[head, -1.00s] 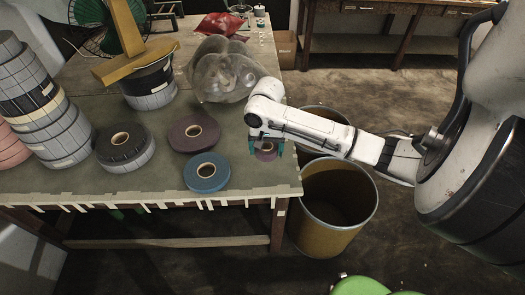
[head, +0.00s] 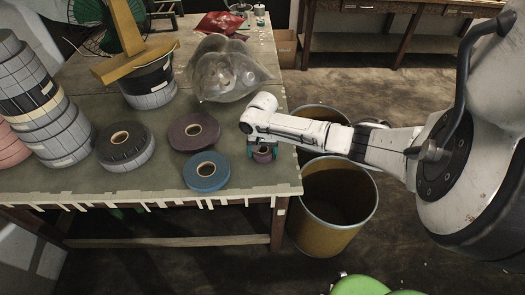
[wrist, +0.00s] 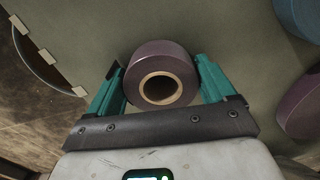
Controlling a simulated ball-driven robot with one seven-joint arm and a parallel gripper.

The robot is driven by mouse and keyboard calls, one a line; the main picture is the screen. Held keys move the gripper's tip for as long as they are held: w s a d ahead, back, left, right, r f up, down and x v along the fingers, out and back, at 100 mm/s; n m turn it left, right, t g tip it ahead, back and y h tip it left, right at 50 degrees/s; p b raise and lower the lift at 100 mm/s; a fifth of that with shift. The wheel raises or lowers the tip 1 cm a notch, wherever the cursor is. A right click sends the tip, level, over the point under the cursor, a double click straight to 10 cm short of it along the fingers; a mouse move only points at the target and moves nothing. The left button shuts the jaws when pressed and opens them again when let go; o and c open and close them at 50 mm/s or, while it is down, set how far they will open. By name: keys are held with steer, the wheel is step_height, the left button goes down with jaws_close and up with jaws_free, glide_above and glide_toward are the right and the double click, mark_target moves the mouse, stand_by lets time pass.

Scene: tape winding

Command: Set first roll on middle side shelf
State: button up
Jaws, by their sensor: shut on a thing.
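A small purple tape roll (head: 263,156) with a cardboard core is at the table's right edge in the head view. In the wrist view the purple roll (wrist: 160,49) sits between the two teal fingers. My gripper (wrist: 160,72) is shut on it, one finger on each side. In the head view my gripper (head: 264,148) points down and its wrist hides part of the roll. I cannot tell whether the roll touches the table. No middle side shelf can be made out in either view.
On the table (head: 100,185) lie a blue roll (head: 206,180), a larger purple roll (head: 176,133) and a black roll (head: 108,156). A clear bag (head: 225,90) lies behind. Stacked rolls (head: 60,140) stand left. Open drums (head: 335,225) stand on the floor beside the table.

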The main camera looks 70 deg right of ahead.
steer(key=shift+f, duration=0.15)
steer(key=o, duration=0.9)
